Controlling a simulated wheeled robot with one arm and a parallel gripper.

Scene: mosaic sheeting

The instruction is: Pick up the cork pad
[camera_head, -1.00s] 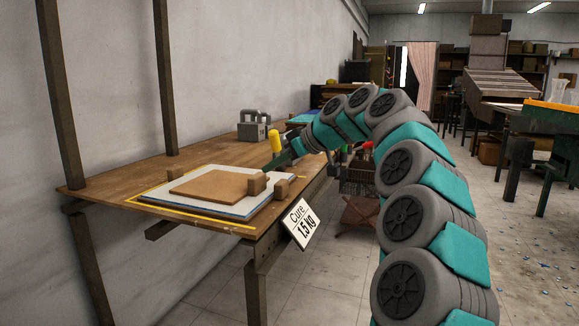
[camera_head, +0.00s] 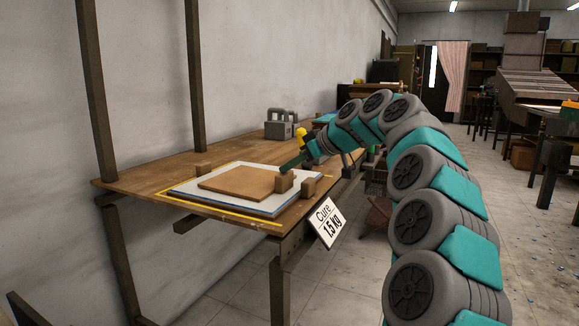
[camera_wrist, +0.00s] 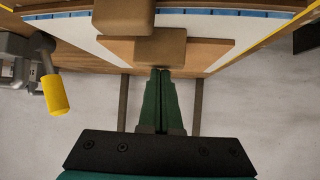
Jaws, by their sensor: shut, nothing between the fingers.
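The cork pad seems to be the flat tan board (camera_head: 240,184), lying on a white sheet (camera_head: 188,188) on the wooden bench. It shows partly in the wrist view (camera_wrist: 208,52). A brown block (camera_head: 284,183) sits at its near right corner; the wrist view shows this block (camera_wrist: 160,48) right ahead of my fingertips. My gripper (camera_head: 285,169) is shut and empty, with its green fingers together at the block's upper side. It shows in the wrist view (camera_wrist: 160,72). I cannot tell whether the fingertips touch the block.
Another block (camera_head: 308,187) stands at the sheet's right edge, and one (camera_head: 202,168) at its far left. A grey weight with handles (camera_head: 280,128) and a yellow-topped item (camera_head: 301,134) are behind. A "Cure 1.5 kg" sign (camera_head: 326,222) hangs at the front edge. Wooden posts rise at left.

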